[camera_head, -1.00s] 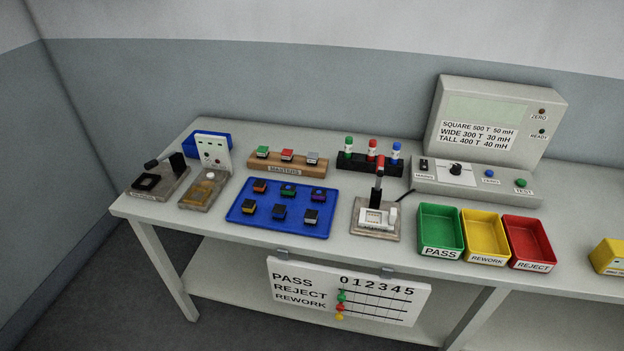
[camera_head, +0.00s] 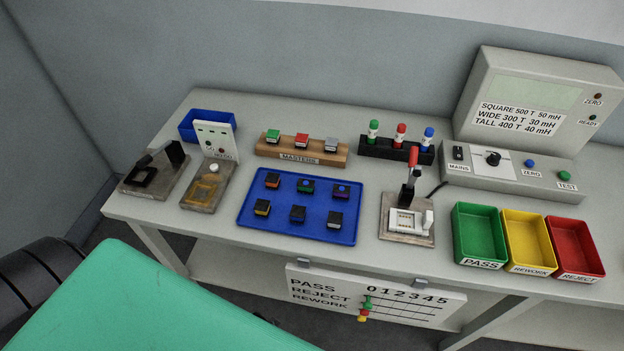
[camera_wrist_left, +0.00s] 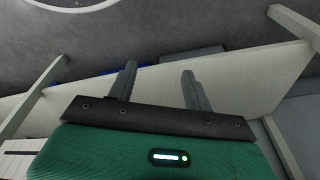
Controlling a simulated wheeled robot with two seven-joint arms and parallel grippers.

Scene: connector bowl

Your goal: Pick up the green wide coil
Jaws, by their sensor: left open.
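The blue tray (camera_head: 300,228) holds several small dark coils in two rows. The middle coil of the back row (camera_head: 306,186) shows some green, but its shape is too small to tell wide from square. A green-topped piece (camera_head: 273,137) sits at the left of the wooden MASTERS rack (camera_head: 300,152). My left gripper (camera_wrist_left: 160,84) shows in the left wrist view with its two fingers apart and nothing between them, away from the coils. In the head view only green and black parts of my left arm show, at the lower left. My right gripper is out of view.
Fixtures (camera_head: 155,172) stand left of the tray, and a lever fixture (camera_head: 407,222) stands right of it. Marker-like pieces (camera_head: 400,135) stand behind. Green (camera_head: 480,235), yellow (camera_head: 528,245) and red (camera_head: 575,248) bins sit at right, before the meter (camera_head: 530,105). A scoreboard (camera_head: 370,295) hangs in front.

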